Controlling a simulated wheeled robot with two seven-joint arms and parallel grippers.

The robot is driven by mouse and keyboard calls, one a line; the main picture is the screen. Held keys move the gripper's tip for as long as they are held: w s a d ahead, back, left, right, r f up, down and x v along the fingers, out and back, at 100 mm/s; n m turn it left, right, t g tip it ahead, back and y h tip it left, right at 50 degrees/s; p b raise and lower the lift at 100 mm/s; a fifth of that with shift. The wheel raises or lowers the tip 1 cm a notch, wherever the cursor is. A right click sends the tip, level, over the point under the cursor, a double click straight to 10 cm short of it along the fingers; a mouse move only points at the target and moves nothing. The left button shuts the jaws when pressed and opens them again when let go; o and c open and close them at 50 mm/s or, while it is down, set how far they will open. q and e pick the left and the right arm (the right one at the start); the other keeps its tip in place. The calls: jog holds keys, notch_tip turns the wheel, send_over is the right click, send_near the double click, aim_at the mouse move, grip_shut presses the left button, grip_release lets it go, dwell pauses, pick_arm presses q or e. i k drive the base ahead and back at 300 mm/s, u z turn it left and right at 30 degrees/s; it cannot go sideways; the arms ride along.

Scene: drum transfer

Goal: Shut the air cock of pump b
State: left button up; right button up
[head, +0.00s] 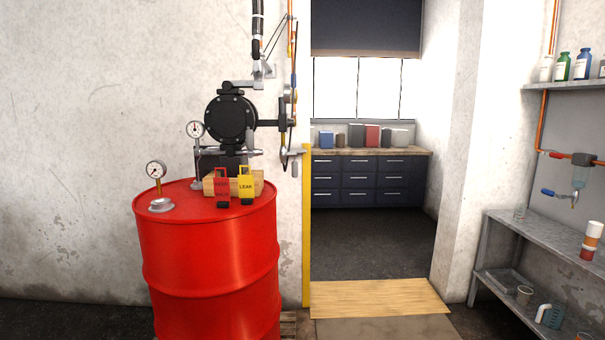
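A black round pump (231,118) stands above and behind the top of a red drum (208,250). Black hose and grey fittings rise from it along the wall. An orange air line (290,45) comes down to the pump's right, with small grey fittings (288,95) on it. No "b" label is readable on the pump. I cannot tell which fitting is its air cock or how its handle stands. Neither of my grippers shows in the head view.
Two dial gauges (156,170) and a wooden block (256,184) with red and yellow tags are at the drum top. A doorway (370,240) opens right of it. At right, a grey shelf (540,243) stands below an orange pipe (542,120) with a blue-handled fitting (548,192).

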aim_at(294, 164)
jog(key=z, duration=0.35)
jog(key=i, duration=2.15)
jog(key=z, duration=0.15)
